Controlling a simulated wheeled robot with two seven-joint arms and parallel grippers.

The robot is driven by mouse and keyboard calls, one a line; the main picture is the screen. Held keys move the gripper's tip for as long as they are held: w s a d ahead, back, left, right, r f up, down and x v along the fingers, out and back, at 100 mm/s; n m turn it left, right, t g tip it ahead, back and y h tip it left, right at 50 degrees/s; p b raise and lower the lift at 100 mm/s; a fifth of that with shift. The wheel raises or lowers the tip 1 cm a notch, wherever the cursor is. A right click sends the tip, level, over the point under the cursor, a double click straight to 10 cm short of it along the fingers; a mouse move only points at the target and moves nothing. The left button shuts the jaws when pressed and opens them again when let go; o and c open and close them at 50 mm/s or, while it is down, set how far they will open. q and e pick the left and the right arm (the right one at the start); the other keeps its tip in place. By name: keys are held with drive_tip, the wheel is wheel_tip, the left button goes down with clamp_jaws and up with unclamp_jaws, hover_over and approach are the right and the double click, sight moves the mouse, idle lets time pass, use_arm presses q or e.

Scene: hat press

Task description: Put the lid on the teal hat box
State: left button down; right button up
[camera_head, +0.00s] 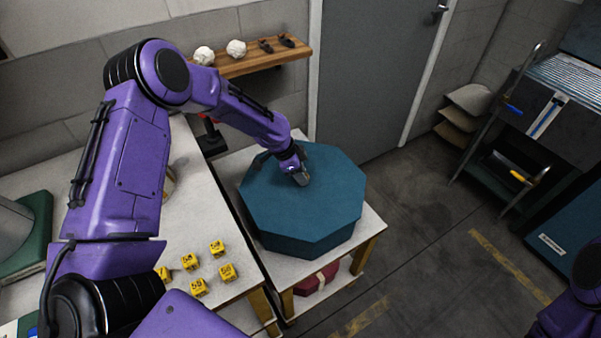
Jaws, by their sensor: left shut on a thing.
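The teal octagonal hat box (312,246) stands on a white-topped side table (372,221). The flat teal octagonal lid (325,205) is over the box and covers its opening. Its edge reaches a little past the box wall at the front; I cannot tell if it touches the rim all round. My left gripper (301,178) comes down from above onto the middle of the lid and is shut there; what it grips is hidden under the fingers. My right gripper is out of view; only part of my purple right arm shows at the lower right.
Yellow numbered blocks (217,248) lie on the worktable (192,190) to the left. A red box (318,280) is on the lower shelf of the side table. A wooden wall shelf (258,60) is behind. The floor to the right is open, up to dark machinery (555,90).

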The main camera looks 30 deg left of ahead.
use_arm(q)
drive_tip(key=c, duration=0.7)
unclamp_jaws()
drive_tip(key=shift+r, duration=0.1)
drive_tip(key=b+v, duration=0.1)
drive_tip(key=v, duration=0.9)
drive_tip(key=shift+a+r, duration=0.1)
drive_tip(key=shift+r, duration=0.1)
